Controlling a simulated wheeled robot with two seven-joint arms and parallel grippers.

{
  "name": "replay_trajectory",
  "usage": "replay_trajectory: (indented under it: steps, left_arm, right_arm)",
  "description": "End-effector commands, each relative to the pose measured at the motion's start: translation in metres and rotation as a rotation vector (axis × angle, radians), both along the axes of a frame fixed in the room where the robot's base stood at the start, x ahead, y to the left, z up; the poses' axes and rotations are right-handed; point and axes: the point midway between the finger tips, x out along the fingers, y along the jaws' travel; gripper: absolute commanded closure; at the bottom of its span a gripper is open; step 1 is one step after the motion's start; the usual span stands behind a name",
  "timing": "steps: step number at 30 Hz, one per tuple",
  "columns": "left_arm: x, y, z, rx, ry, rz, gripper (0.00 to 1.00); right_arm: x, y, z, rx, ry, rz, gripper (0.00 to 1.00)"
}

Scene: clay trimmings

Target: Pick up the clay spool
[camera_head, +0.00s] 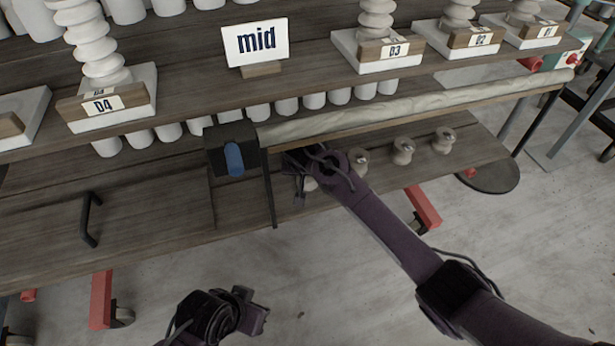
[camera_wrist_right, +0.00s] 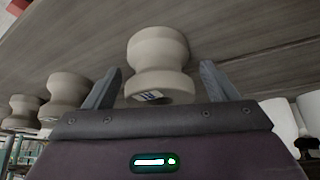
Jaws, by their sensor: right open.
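A pale clay spool (camera_wrist_right: 157,48) with a narrow waist and a small printed label stands in the right wrist view, between the two spread fingers of my right gripper (camera_wrist_right: 161,67). A gap shows on each side, so the fingers do not appear to grip it. In the head view my right gripper (camera_head: 302,172) is at the left end of a row of spools on the lower shelf and mostly hides this spool. Other spools (camera_head: 402,151) stand to its right. My left gripper (camera_head: 250,310) is low in front of the shelf, away from the spools; its fingers are unclear.
A dark box with a blue part (camera_head: 233,158) and an upright post (camera_head: 269,188) stand just left of my right gripper. A long clay roll (camera_head: 430,103) on a board lies above the spools. A black handle (camera_head: 90,218) is at the left.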

Motion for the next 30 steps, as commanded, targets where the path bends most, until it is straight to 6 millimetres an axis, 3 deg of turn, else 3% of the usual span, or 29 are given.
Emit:
replay_trajectory:
  steps: [7,20,30]
  left_arm:
    - [0.0008,-0.0021,0.0013,-0.007,-0.013,-0.003,0.64]
    - [-0.0004,-0.0016,0.0009,-0.004,-0.005,-0.003,0.64]
    - [-0.0026,-0.0004,0.0027,0.0,0.006,0.0,0.64]
  right_arm:
    - [0.0015,-0.0003,-0.0008,0.0,-0.002,0.0,0.21]
    - [0.0012,-0.0006,-0.001,0.0,-0.002,-0.001,0.76]
    - [0.0015,0.0002,0.0051,0.002,-0.003,-0.001,0.76]
